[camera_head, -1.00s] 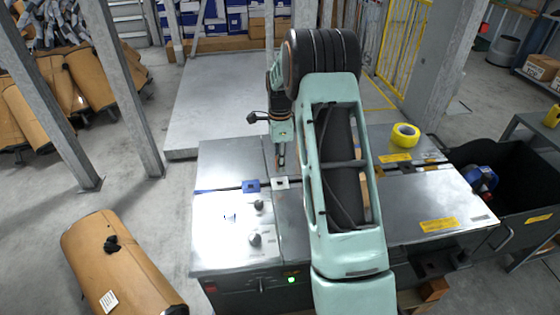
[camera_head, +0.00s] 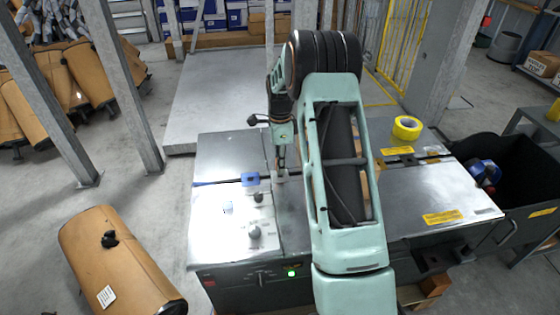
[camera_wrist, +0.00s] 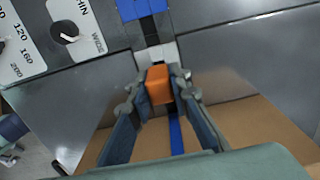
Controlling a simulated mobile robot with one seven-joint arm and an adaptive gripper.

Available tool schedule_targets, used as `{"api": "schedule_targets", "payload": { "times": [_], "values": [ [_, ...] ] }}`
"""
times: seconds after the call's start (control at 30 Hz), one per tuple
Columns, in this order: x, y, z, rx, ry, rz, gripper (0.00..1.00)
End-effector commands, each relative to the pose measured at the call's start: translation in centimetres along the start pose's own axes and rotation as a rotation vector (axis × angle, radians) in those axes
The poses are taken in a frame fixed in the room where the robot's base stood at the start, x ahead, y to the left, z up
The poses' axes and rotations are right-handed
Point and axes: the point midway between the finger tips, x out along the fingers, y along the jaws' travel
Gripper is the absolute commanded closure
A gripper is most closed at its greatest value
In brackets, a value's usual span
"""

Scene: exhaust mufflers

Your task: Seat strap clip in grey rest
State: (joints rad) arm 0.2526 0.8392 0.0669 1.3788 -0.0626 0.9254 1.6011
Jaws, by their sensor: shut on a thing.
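My gripper (camera_wrist: 160,82) is shut on an orange clip (camera_wrist: 158,86), seen between the two fingers in the wrist view. A blue strap (camera_wrist: 176,135) shows below the clip, running between the fingers. The light grey rest (camera_wrist: 160,53) sits on the metal machine top just beyond the clip. The clip appears at or just above its near edge; I cannot tell whether they touch. In the head view my gripper (camera_head: 280,168) points down at the grey rest, which it partly hides. The clip is too small to make out there.
A blue block (camera_head: 250,179) lies left of the grey rest, near knobs (camera_head: 255,232) on the machine top (camera_head: 225,155). Yellow tape (camera_head: 407,128) stands at the back right. A black bin (camera_head: 520,180) is at the right. Brown cardboard (camera_wrist: 235,125) shows below the gripper.

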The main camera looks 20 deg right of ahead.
Motion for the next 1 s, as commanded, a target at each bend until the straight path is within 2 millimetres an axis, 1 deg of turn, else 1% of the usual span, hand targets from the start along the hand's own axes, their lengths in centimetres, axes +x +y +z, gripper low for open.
{"api": "schedule_targets", "payload": {
  "times": [0.03,0.2,1.0],
  "values": [
    [0.74,0.02,-0.02,0.0,0.0,0.001,1.0],
    [1.47,0.0,0.01,0.001,-0.001,0.0,1.0],
    [1.46,-0.01,0.12,-0.002,-0.001,-0.001,1.0]
  ]
}}
